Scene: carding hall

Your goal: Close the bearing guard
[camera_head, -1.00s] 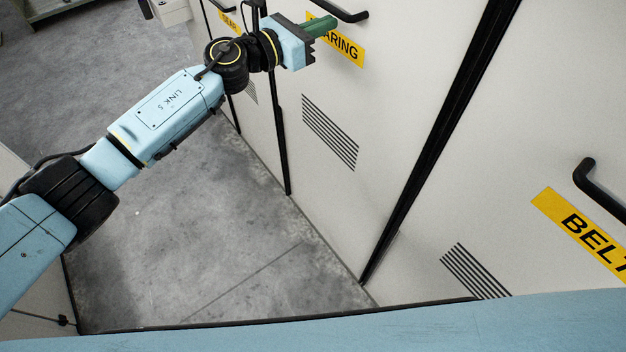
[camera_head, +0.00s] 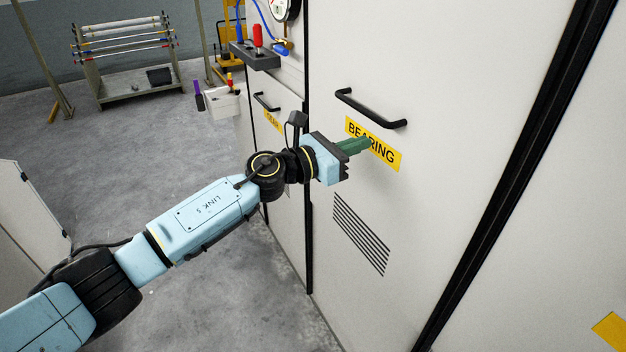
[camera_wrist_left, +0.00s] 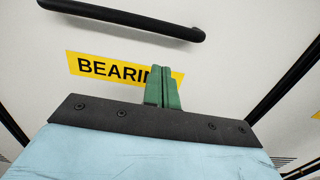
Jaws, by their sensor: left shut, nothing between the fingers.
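The bearing guard (camera_head: 420,60) is a pale panel with a black bar handle (camera_head: 371,108), a yellow BEARING label (camera_head: 390,157) and dark vent slots. It looks flush with the panels beside it, with dark seams along its sides. My left gripper (camera_head: 366,144) has green fingers, shut and empty, in front of the label and below the handle. In the left wrist view the fingers (camera_wrist_left: 163,88) cover the label's last letters, and the handle (camera_wrist_left: 125,18) lies above them. I cannot tell whether the fingertips touch the panel. My right gripper is not in view.
A GEAR panel with its label (camera_head: 272,121) stands to the left. A small shelf with a red-handled tool (camera_head: 257,36) and a gauge are above it. A rack of rods (camera_head: 125,45) stands far back. Grey floor (camera_head: 150,140) is open at left.

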